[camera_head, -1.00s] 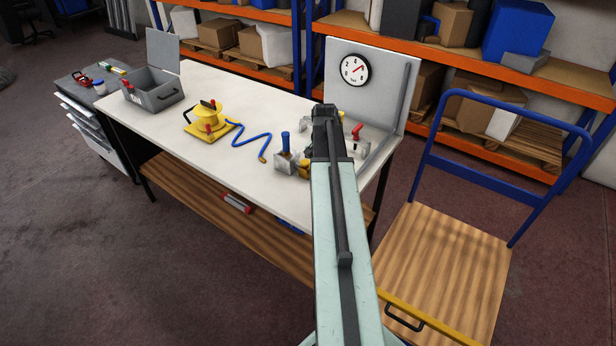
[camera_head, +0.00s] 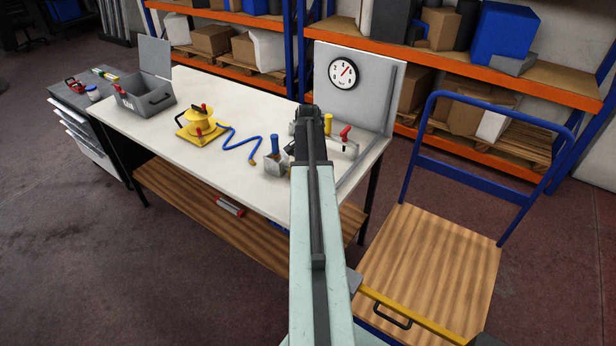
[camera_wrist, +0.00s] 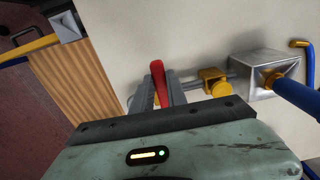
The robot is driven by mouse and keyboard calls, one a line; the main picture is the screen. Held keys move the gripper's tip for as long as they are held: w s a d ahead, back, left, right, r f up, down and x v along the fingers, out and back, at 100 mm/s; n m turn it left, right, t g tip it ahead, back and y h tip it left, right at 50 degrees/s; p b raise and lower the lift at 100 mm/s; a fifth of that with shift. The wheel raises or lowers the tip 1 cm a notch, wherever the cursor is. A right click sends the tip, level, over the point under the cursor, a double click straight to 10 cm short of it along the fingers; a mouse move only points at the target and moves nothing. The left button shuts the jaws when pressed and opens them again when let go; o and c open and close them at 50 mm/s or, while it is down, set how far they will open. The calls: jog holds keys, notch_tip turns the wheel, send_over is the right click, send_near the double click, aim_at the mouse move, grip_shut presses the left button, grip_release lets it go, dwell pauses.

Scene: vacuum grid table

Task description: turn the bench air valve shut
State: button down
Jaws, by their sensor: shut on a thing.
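In the wrist view my gripper (camera_wrist: 159,92) is shut on a red valve lever (camera_wrist: 157,72), which stands up between its two grey fingers. The lever is in line with a thin metal pipe and a yellow fitting (camera_wrist: 214,80).
A round gauge (camera_head: 342,74) is on an upright panel behind the white bench (camera_head: 190,145). A blue-railed cart (camera_head: 430,260) is close on the right. Shelves are behind.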

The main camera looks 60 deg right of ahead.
jog(key=c, duration=1.3)
grip_release()
jog(key=shift+w, duration=0.1)
notch_tip(320, 180, up, 8)
jog(key=p, duration=0.8)
jog(key=shift+f, duration=0.1)
